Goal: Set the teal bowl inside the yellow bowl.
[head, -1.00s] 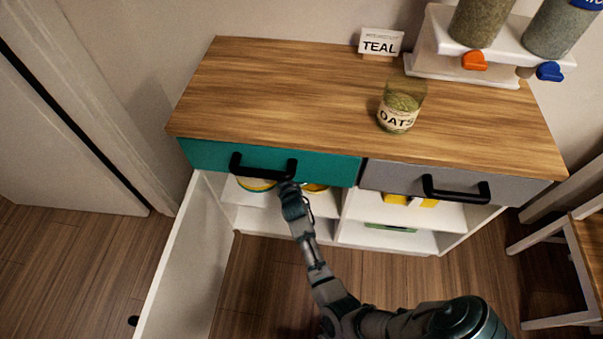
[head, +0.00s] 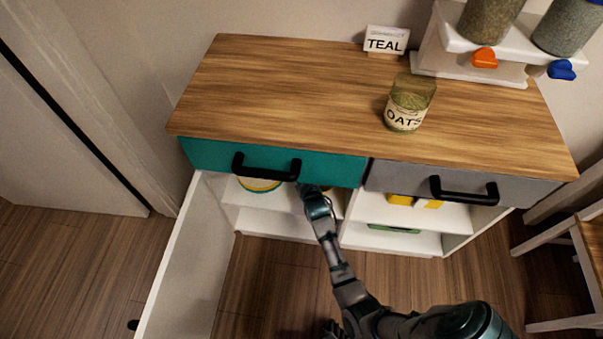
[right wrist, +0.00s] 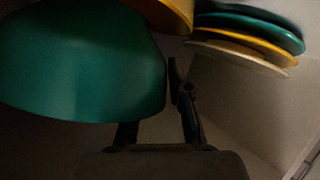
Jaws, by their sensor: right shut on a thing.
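The teal bowl (right wrist: 85,70) fills the left of the right wrist view. My right gripper (right wrist: 165,105) is shut on its edge, with the bowl's wall between the fingers; one finger is partly hidden by the bowl. A yellow curved rim, which I take as the yellow bowl (right wrist: 168,12), shows at the top, behind the teal bowl. I cannot tell whether the two touch. In the head view my right gripper (head: 312,189) reaches under the teal drawer into the left shelf bay, and both bowls are hidden there. My left gripper is not in view.
Stacked teal, yellow and white plates (right wrist: 248,38) stand close to the right gripper; they also show in the head view (head: 258,186). The teal drawer (head: 215,157) with a black handle hangs above. An open white door (head: 180,265) bounds the left. An oats jar (head: 405,108) stands on top.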

